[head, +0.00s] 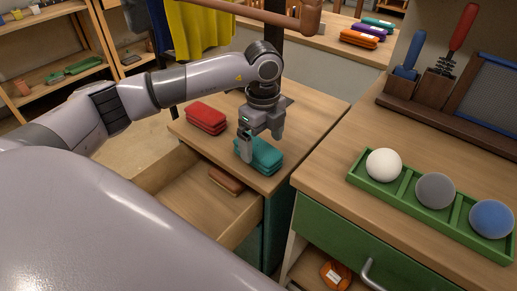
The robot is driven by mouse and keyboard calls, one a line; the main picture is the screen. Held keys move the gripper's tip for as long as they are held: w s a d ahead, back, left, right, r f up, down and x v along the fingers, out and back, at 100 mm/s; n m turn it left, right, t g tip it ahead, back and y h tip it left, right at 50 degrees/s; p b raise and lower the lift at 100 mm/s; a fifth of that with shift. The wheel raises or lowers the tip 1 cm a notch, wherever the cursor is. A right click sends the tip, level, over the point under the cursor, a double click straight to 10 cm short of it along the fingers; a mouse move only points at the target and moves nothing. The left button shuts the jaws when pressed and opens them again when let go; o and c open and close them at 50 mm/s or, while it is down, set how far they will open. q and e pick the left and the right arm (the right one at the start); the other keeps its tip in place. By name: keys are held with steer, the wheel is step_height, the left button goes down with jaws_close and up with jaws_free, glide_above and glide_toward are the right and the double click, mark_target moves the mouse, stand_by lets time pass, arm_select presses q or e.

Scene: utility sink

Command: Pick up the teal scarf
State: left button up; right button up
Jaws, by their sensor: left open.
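The teal scarf (262,157) is a folded stack lying on the wooden top of a small cabinet, near its front right corner. My left gripper (246,146) points down at the scarf's left part, its fingers at or just over the cloth. The gripper is open; I cannot tell whether the fingers touch the scarf. My right gripper is not in view.
A folded red scarf (206,117) lies on the same cabinet top, left of the teal one. An open drawer (190,206) below holds a folded brown item (226,181). A green tray (407,207) with three balls stands on the right counter (335,150).

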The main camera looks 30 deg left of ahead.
mark_target(263, 149)
arm_select(q)
step_height(263, 149, down, 5)
steer(key=shift+d+r, duration=0.15)
steer(key=shift+w, duration=0.1)
steer(key=c, duration=1.1)
steer(key=shift+r, duration=0.1)
